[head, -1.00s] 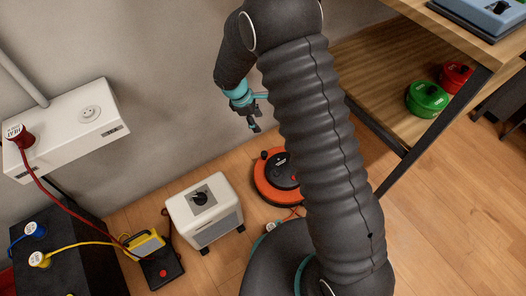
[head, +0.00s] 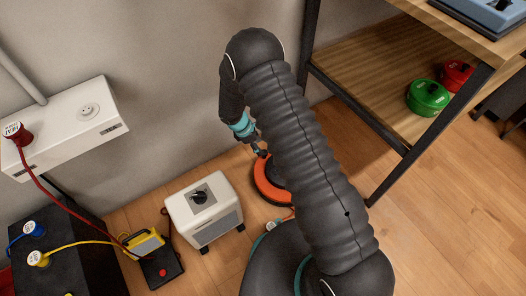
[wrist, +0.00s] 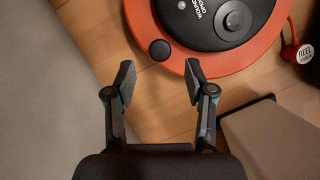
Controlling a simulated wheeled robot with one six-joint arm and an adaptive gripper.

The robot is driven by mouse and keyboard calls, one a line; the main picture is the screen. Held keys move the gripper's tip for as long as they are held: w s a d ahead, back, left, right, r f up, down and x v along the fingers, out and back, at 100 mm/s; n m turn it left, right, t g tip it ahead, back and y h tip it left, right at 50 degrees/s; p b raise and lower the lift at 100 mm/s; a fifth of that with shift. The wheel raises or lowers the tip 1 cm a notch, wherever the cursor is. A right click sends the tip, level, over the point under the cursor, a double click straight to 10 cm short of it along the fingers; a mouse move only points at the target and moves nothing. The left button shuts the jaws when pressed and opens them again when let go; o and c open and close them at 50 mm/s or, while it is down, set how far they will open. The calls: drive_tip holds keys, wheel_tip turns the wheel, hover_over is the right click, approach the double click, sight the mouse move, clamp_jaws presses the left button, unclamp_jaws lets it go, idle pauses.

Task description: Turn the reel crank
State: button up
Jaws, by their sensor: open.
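The reel is an orange round body (wrist: 252,56) with a black disc (wrist: 205,35) on top, lying on the wooden floor. In the head view its orange rim (head: 264,187) shows, partly hidden behind my arm. A small black knob (wrist: 159,49) stands at the reel's edge, probably the crank's handle. My gripper (wrist: 160,74) is open and empty. In the wrist view the knob appears between and just beyond the two fingertips, apart from both. In the head view my gripper (head: 258,149) is just above the reel, its tips partly hidden.
A white box with a black dial (head: 205,212) stands left of the reel. A plug labelled REEL (wrist: 304,54) hangs at the reel's right. A wooden shelf (head: 365,75) holds green (head: 428,97) and red round containers. A wall socket box (head: 65,128) is at left.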

drive_tip(key=shift+x, duration=2.6)
clamp_jaws()
